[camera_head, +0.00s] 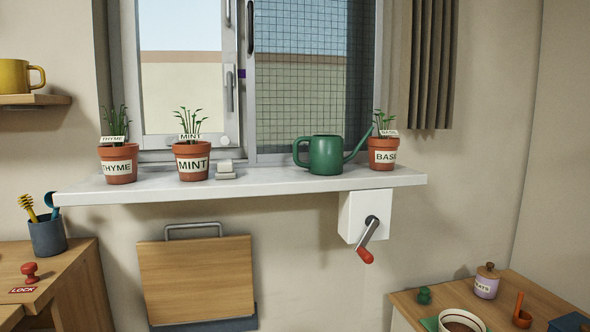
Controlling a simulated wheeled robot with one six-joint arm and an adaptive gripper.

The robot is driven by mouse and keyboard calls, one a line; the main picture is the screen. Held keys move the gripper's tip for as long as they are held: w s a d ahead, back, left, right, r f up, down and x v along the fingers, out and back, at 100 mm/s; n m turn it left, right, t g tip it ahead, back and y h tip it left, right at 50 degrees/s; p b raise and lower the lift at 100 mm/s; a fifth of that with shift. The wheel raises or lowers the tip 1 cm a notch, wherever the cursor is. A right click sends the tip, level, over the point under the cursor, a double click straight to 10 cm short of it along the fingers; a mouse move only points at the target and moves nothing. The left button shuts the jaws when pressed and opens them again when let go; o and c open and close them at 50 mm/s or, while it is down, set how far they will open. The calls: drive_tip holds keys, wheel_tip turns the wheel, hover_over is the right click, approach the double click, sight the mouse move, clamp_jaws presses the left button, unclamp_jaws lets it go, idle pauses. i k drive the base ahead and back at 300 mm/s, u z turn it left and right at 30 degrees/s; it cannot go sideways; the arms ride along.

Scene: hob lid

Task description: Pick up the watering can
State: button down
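The green watering can (326,155) stands upright on the white windowsill (270,185), right of its middle. Its looped handle is on the left and its long spout points up to the right. The spout tip is close to the basil pot (383,154); I cannot tell whether they touch. My gripper is not in this view.
Thyme (117,164) and mint (192,162) pots and a small whitish block (225,170) stand left of the can. A white box with a red-tipped crank (366,216) sits under the sill. A cutting board (197,279) leans below. The sill just left of the can is clear.

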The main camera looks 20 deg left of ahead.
sight(326, 159)
drive_tip(key=u, duration=1.45)
drive_tip(key=k, duration=1.3)
drive_tip(key=u, duration=0.6)
drive_tip(key=i, duration=1.55)
drive_tip(key=z, duration=1.2)
drive_tip(key=i, duration=0.9)
drive_tip(key=z, duration=1.15)
drive_tip(key=i, duration=0.2)
drive_tip(key=z, duration=0.2)
